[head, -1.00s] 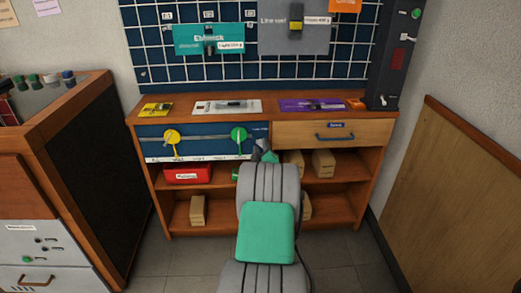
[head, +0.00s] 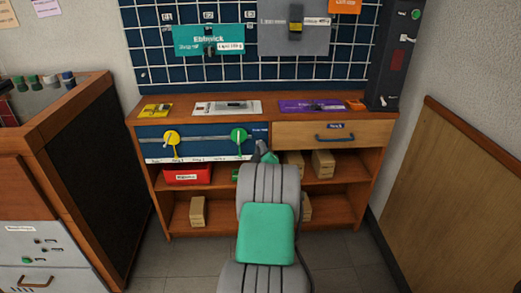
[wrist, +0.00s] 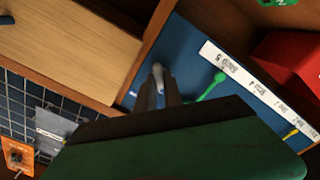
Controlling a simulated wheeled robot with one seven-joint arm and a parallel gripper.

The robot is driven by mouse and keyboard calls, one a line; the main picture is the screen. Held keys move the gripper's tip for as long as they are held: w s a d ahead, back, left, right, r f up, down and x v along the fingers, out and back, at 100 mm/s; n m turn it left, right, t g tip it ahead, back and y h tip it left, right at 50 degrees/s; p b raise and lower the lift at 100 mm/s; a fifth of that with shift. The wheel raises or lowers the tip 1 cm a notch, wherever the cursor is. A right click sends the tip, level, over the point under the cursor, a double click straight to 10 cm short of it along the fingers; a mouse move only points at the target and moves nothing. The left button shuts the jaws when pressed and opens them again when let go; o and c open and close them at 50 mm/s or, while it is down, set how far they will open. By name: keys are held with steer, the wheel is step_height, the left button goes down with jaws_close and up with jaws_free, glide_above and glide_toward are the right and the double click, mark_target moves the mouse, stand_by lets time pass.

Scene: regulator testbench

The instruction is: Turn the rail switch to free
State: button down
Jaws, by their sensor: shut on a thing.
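The blue rail panel (head: 205,142) is on the left of the bench front. A yellow lever (head: 171,140) and a green lever (head: 239,137) hang from its rail. My gripper (wrist: 160,90) is at the panel's right end, right of the green lever (wrist: 213,84). In the wrist view its dark fingers are shut on a small grey handle (wrist: 158,71), which looks like the rail switch. Its setting cannot be read. In the head view, my gripper hides the switch.
A closed wooden drawer (head: 300,133) with a blue handle is right of the panel. A red bin (head: 187,174) and cardboard boxes (head: 323,163) stand on the shelf below. Flat cards lie on the bench top. A wooden cabinet (head: 50,190) stands at the left.

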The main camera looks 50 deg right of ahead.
steer(key=shift+s+d+m+b, duration=0.1)
steer(key=shift+m+b, duration=0.85)
steer(key=shift+m, duration=3.55)
steer(key=shift+s+d+m+b, duration=0.1)
steer(key=shift+m+b, duration=0.85)
steer(key=shift+m, duration=3.55)
steer(key=c, duration=1.6)
jaws_free()
steer(key=shift+c, duration=0.2)
steer(key=shift+o, duration=0.9)
steer(key=shift+a, duration=0.1)
